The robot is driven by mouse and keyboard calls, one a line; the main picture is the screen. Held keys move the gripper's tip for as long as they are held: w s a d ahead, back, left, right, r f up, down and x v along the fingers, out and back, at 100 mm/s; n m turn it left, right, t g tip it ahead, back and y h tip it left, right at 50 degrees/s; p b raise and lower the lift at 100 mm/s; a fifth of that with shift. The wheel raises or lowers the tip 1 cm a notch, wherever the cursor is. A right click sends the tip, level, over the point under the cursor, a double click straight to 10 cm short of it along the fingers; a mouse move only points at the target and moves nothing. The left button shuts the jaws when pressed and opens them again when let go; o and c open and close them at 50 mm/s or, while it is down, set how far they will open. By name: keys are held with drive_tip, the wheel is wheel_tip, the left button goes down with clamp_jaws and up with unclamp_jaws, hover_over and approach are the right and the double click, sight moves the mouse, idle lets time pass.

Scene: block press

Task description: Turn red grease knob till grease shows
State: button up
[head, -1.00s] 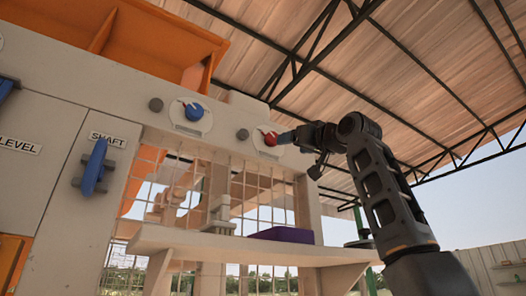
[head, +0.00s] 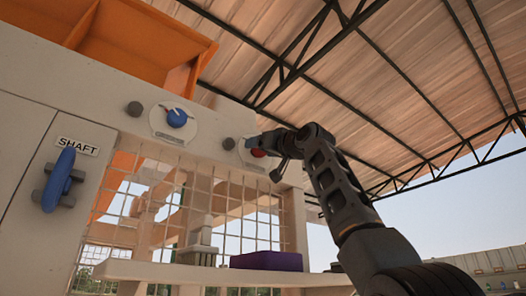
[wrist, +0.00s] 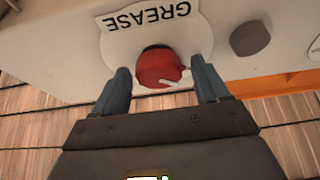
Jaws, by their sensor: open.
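The red grease knob (wrist: 158,66) sits on a white plate marked GREASE (wrist: 150,22) in the wrist view, which shows upside down. A pale pointer mark shows at the knob's edge. My gripper (wrist: 160,82) is open, with one blue-grey finger on each side of the knob. I cannot tell whether either finger touches it. In the head view my gripper (head: 258,143) is at the knob and the red knob (head: 258,153) is mostly hidden behind it. I see no grease in either view.
A blue knob (head: 177,118) on a dial is left of the red one. Dark round buttons (head: 134,109) sit beside the dials. A blue SHAFT handle (head: 57,181) is at far left. A purple block (head: 266,261) rests on the ledge (head: 190,273) below, before wire mesh.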

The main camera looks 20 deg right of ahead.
drive_tip(key=c, duration=1)
drive_tip(key=shift+m, duration=0.4)
drive_tip(key=shift+m+g+h, duration=0.65)
drive_tip(key=shift+m+h, duration=0.7)
drive_tip(key=shift+m, duration=2.4)
drive_tip(key=shift+m+g+h, duration=0.6)
drive_tip(key=shift+m+h, duration=0.8)
drive_tip(key=shift+m, duration=2.3)
drive_tip(key=shift+m+g+h, duration=0.65)
drive_tip(key=shift+m+h, duration=0.7)
drive_tip(key=shift+m, duration=2.4)
drive_tip(key=o, duration=1)
